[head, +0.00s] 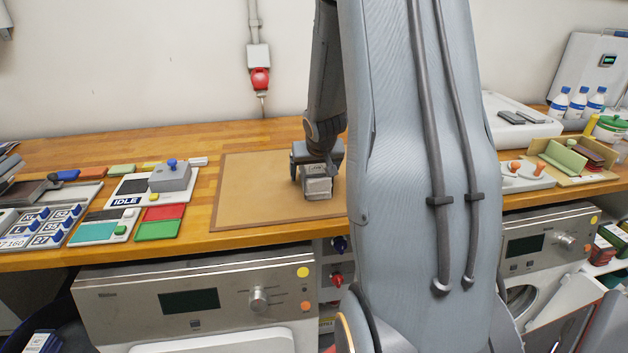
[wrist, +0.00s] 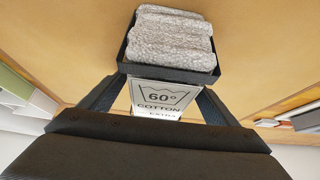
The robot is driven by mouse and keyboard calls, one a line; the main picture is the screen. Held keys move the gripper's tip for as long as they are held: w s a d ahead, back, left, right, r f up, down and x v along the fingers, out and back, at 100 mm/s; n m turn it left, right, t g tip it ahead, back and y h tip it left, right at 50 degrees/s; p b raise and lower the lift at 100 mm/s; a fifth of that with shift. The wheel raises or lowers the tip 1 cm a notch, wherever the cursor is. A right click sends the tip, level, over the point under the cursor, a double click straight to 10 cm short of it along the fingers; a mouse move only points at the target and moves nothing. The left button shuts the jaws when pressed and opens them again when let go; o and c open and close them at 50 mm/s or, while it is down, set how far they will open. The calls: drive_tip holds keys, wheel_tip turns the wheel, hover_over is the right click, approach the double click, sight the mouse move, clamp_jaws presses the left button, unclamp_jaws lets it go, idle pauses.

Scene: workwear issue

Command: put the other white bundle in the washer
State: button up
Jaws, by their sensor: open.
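A pale grey-white bundle (wrist: 170,42) with a ribbed, fluffy face sits in a dark band or tray in the wrist view. A white tag reading "60° COTTON" (wrist: 163,98) shows on its near side. In the head view the bundle (head: 318,187) is small, on or just above the brown mat (head: 255,190). My gripper (head: 318,168) is down over it, open, with its fingers (wrist: 160,84) on either side of the tag. Whether they touch is unclear. A washer (head: 232,285) stands under the counter at left and another (head: 530,262) at right; its door appears open.
Left of the mat are an "IDLE" panel (head: 128,188) with a grey block, coloured pads (head: 160,221) and numbered tags (head: 45,228). Several bottles (head: 577,103) and small trays (head: 525,175) stand at right. My arm hides the counter's middle right.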

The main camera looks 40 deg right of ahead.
drive_tip(key=c, duration=1.5)
drive_tip(key=shift+o, duration=0.2)
drive_tip(key=shift+r, duration=0.1)
wheel_tip(320, 180, up, 10)
drive_tip(key=p, duration=1)
